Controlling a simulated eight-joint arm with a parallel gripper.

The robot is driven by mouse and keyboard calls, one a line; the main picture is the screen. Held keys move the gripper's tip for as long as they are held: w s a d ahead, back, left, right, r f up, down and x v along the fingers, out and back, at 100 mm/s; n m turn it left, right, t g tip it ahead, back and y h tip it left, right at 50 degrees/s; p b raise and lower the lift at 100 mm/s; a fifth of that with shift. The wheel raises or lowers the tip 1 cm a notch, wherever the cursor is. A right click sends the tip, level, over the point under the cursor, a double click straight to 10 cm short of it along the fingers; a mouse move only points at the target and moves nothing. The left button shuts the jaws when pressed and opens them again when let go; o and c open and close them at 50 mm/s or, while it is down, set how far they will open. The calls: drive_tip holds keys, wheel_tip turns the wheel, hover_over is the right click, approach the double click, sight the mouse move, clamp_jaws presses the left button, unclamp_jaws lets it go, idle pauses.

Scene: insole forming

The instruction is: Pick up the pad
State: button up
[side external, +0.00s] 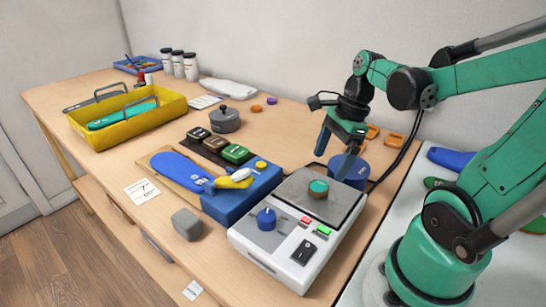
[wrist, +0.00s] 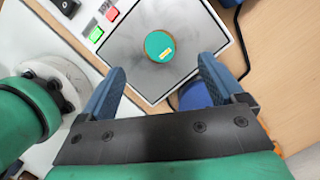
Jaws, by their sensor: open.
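A small round disc with a green top, brown edge and yellow label (wrist: 159,45), which looks like the pad, lies on the dark square plate (wrist: 150,80) of a white device. In the side external view the disc (side external: 318,188) sits near the middle of that plate. My gripper (side external: 334,152) is above the plate's back edge, pointing down, with its blue fingers apart and empty. In the wrist view the gripper's fingertips (wrist: 161,66) stand either side of the disc's near end, with clear space between fingers and disc.
The white device (side external: 285,255) has a blue knob, buttons and a switch. A blue round container (side external: 352,174) stands just behind the plate. A blue insole (side external: 180,170) lies left, near a blue block (side external: 225,207) with a yellow piece. A yellow tray (side external: 125,123) stands back left.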

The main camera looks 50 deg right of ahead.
sight(319, 186)
drive_tip(key=shift+x, duration=2.8)
clamp_jaws()
